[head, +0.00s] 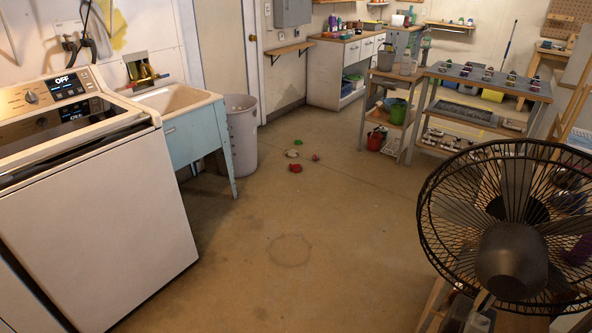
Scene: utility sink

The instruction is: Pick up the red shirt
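A small crumpled red item (295,168), which looks like the red shirt, lies on the concrete floor in the middle distance of the head view. A whitish item (292,153), a green item (298,142) and a small dark pinkish item (315,157) lie on the floor close behind it. They are too small to tell in detail. Neither of my grippers shows in the head view.
A white washing machine (105,215) stands at the left, then a utility sink (170,98) and a grey bin (241,135). A black fan (510,225) fills the right front. Shelving (480,85) stands at the back right. The middle floor (300,260) is clear.

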